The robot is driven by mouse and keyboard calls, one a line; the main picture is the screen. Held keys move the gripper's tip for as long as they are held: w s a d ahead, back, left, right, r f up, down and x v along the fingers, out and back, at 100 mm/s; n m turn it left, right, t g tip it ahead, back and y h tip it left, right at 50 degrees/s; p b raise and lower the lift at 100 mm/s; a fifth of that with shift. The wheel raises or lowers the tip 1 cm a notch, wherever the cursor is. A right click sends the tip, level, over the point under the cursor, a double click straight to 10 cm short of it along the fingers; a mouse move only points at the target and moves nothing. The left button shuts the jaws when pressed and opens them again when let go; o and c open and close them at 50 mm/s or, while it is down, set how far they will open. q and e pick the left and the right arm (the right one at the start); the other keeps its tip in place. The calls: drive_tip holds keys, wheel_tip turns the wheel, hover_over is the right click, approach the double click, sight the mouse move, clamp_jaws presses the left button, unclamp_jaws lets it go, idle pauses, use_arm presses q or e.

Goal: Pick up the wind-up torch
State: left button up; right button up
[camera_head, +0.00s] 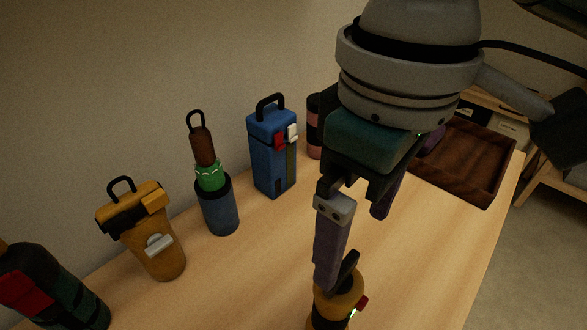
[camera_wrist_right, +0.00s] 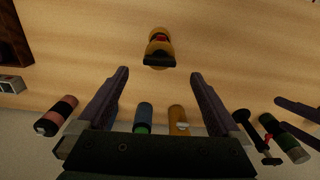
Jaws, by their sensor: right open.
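A yellow, squat object with a black handle and a red knob (camera_head: 335,308) stands on the table at the bottom of the head view. It looks most like the torch, but I cannot be sure. In the right wrist view this yellow object (camera_wrist_right: 158,48) lies ahead of the fingertips, roughly centred between them. My right gripper (camera_head: 355,245) is open and empty above the table, with its fingers pointing down. One finger hides part of the yellow object in the head view. Two dark prongs at the right wrist view's right edge may be my left gripper (camera_wrist_right: 297,120).
A yellow canister (camera_head: 150,240), a blue cylinder with green and brown parts (camera_head: 218,205), a blue box (camera_head: 272,155) and a dark red-and-green bottle (camera_head: 45,290) line the wall. A wooden tray (camera_head: 470,190) stands at the far right. The middle right of the table is clear.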

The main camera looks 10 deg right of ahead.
sight(344, 268)
wheel_tip(344, 268, down, 4)
drive_tip(key=shift+f, duration=0.25)
wheel_tip(344, 268, down, 6)
drive_tip(key=shift+w+a+r+b, duration=0.15)
drive_tip(key=shift+r+b, duration=0.1)
drive_tip(key=shift+b, duration=0.15)
clamp_jaws()
idle(0.5)
